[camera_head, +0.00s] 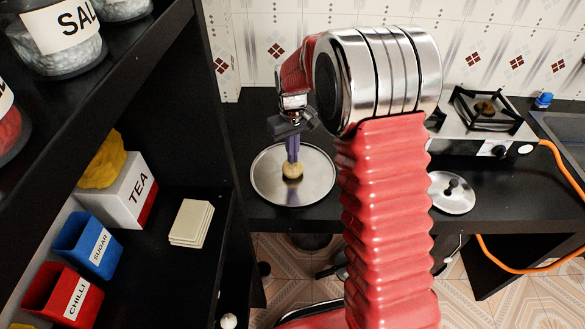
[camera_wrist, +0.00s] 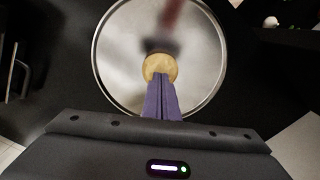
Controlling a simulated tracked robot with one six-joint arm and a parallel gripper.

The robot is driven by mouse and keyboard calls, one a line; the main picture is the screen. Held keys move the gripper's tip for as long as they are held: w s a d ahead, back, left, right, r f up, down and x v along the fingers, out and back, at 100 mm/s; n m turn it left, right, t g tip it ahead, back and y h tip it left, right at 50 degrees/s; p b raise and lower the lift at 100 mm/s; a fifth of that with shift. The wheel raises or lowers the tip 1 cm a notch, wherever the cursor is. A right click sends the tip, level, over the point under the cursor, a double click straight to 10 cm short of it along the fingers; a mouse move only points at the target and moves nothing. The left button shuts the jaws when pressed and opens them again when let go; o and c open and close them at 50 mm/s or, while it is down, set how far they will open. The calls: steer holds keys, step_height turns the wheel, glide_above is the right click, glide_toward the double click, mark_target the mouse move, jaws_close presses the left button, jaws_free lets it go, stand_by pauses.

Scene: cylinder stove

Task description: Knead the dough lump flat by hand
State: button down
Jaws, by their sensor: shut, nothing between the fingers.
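The dough lump (camera_head: 292,171) is a small, pale tan ball on a round metal plate (camera_head: 265,185) on the black counter. In the wrist view the dough (camera_wrist: 160,66) lies near the middle of the plate (camera_wrist: 115,60). My gripper (camera_head: 292,158) points down with its purple fingers shut together, the tips directly over the dough. The fingers (camera_wrist: 162,85) also overlap the near edge of the dough in the wrist view. I cannot tell whether they touch it or hover just above. Nothing is held between them.
A metal lid (camera_head: 452,194) lies right of my arm, near the counter edge. A stove (camera_head: 485,112) with an orange hose (camera_head: 565,165) stands at the back right. A dark shelf at left holds a TEA box (camera_head: 125,190), SUGAR (camera_head: 88,245) and CHILLI (camera_head: 62,295) containers.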

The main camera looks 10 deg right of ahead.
mark_target(293, 169)
steer(key=shift+f, duration=1.55)
stand_by(6.2)
